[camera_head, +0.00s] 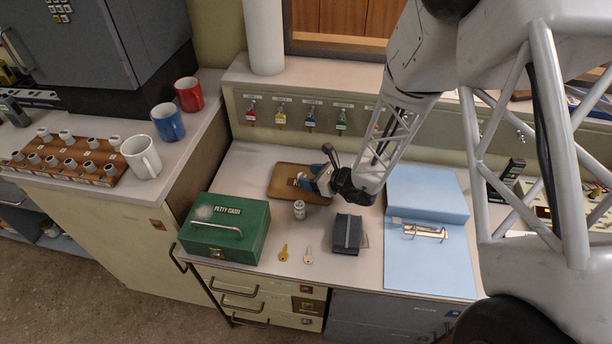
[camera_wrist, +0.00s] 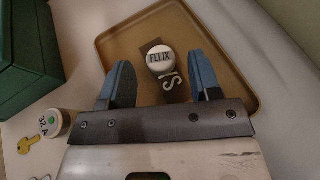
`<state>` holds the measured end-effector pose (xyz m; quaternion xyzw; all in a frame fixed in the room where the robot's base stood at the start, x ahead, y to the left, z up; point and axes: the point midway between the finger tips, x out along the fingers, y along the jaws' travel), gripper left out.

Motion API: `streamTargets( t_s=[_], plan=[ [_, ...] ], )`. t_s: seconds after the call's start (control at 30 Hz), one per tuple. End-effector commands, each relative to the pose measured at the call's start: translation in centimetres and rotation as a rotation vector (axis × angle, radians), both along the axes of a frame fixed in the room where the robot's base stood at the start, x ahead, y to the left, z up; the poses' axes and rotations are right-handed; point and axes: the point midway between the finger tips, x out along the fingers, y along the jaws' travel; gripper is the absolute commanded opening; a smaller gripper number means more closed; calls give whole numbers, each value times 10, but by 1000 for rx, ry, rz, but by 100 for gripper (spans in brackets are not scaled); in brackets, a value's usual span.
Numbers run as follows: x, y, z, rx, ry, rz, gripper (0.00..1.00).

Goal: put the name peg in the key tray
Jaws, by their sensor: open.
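The name peg, a pale round peg marked FELIX on its top (camera_wrist: 160,59), shows in the wrist view inside the tan key tray (camera_wrist: 118,45). The tray lies on the desk, and also shows in the head view (camera_head: 284,172). My gripper (camera_wrist: 163,82) is open, its two blue fingers apart on either side of the peg, with visible gaps. In the head view my gripper (camera_head: 323,174) is over the tray's right part and hides the peg. A small white curved item (camera_wrist: 170,84) and a dark flat patch lie beside the peg.
Another peg marked 32 A (camera_wrist: 56,123) stands outside the tray. The green petty cash box (camera_head: 225,228) is left of it. Keys (camera_head: 283,253), a dark block (camera_head: 347,235) and a blue binder (camera_head: 425,262) lie in front and right. Mugs and a peg rack (camera_head: 70,165) stand far left.

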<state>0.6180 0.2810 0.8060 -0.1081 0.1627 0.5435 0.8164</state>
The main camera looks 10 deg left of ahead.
Motion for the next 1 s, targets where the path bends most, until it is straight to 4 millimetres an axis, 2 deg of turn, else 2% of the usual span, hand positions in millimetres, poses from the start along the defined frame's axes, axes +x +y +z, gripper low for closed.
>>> streamTargets(
  t_s=[0.03, 0.5, 0.7, 1.0],
  plan=[
    [-2, -6, 3, 1, -1, -2, 57],
    [-2, -5, 59, 0, -1, 0, 57],
    [-2, -5, 70, 0, -1, 0, 57],
    [-2, -5, 72, 0, 0, 0, 57]
  ],
)
